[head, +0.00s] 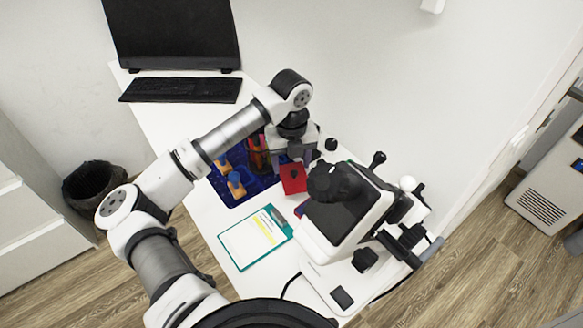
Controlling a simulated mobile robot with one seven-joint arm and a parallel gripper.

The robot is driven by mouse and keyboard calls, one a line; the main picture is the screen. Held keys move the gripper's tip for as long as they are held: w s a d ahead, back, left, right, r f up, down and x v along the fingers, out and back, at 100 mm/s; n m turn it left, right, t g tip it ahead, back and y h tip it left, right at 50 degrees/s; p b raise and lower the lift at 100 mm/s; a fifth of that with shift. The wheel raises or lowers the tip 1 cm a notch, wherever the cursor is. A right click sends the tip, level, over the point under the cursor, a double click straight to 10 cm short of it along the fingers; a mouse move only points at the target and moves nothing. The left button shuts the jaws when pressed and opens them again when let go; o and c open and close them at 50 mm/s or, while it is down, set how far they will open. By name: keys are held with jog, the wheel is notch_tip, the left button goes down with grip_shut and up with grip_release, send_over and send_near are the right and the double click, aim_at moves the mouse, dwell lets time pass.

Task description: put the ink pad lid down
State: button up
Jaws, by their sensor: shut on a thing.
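My gripper (293,163) is at the end of my arm, over the right part of the dark blue mat (246,197). It is shut on a red, flat, boxy thing, which looks like the ink pad lid (293,184). The lid hangs just below the fingers, with a small dark mark on its face. I cannot tell whether it touches the mat. The ink pad itself I cannot make out for sure; a small purple-red edge shows beside the microscope. My arm hides part of the mat.
Wooden-handled stamps (236,184) and a red and green item (258,155) stand on the mat. A white microscope (338,222) is close on the right. A teal clipboard (257,239) lies in front. A keyboard (180,90) and monitor (172,33) are at the back.

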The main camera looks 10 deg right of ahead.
aim_at(291, 169)
notch_tip(291, 169, down, 3)
jog(key=shift+f, duration=0.2)
jog(key=shift+f, duration=0.4)
jog(key=shift+f+b, duration=0.1)
jog(key=shift+b, duration=0.25)
jog(key=o, duration=0.7)
